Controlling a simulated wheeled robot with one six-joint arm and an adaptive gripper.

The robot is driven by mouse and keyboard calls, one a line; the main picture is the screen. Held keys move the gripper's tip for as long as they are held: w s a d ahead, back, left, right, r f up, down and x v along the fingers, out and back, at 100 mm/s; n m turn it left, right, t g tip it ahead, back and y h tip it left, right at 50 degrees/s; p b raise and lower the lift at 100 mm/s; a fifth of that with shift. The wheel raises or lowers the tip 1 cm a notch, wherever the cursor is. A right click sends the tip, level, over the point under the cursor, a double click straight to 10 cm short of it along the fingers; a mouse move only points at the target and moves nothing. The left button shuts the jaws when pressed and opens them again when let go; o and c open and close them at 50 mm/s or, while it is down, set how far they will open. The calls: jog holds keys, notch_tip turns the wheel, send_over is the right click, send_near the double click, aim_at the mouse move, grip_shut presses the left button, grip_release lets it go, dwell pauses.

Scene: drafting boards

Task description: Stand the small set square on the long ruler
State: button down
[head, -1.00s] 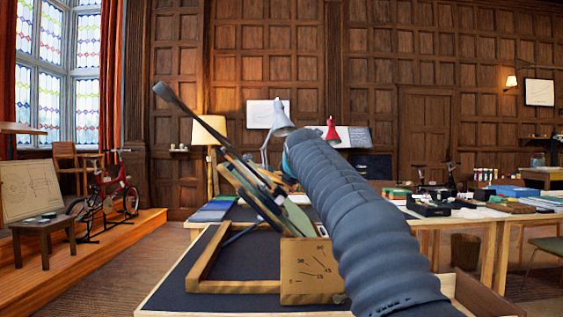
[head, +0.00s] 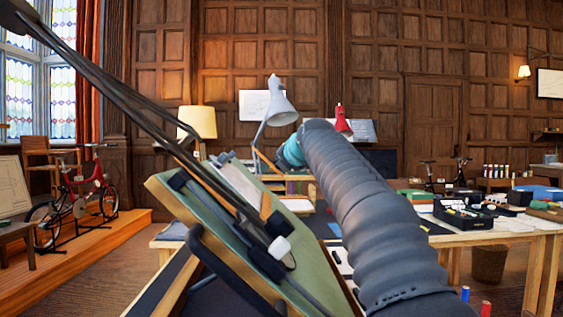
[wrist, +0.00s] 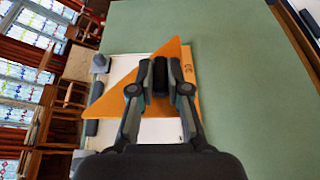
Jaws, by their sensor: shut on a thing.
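The small set square is an orange triangle (wrist: 112,95) with a wooden-looking edge, in the wrist view. My gripper (wrist: 160,77) is shut on it near its middle, and its fingers cover part of it. Behind it is a green drafting board (wrist: 235,80), tilted in the head view (head: 215,215). A pale strip or sheet (wrist: 150,128) lies behind the set square, with dark grey fittings beside it. I cannot tell whether it is the long ruler, or whether the set square touches it. An orange piece, likely the set square, shows in the head view (head: 265,205); my gripper is not discernible there.
Long dark bars (head: 120,95) cross the front left of the head view. A white lamp (head: 276,105) and a cream-shaded lamp (head: 196,122) stand behind the board. A table with black trays (head: 465,217) is at right. Floor shows at lower left.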

jog(key=shift+w+a, duration=0.1)
jog(key=shift+w, duration=0.25)
jog(key=shift+s+a+f+b, duration=0.1)
jog(key=shift+a+f+b, duration=0.75)
jog(key=shift+a+f, duration=2.1)
jog(key=shift+a, duration=0.1)
jog(key=shift+d+f+b, duration=0.25)
jog(key=shift+f+b, duration=0.05)
jog(key=c, duration=1.1)
grip_release()
jog(key=shift+o, duration=0.2)
jog(key=v, duration=1.2)
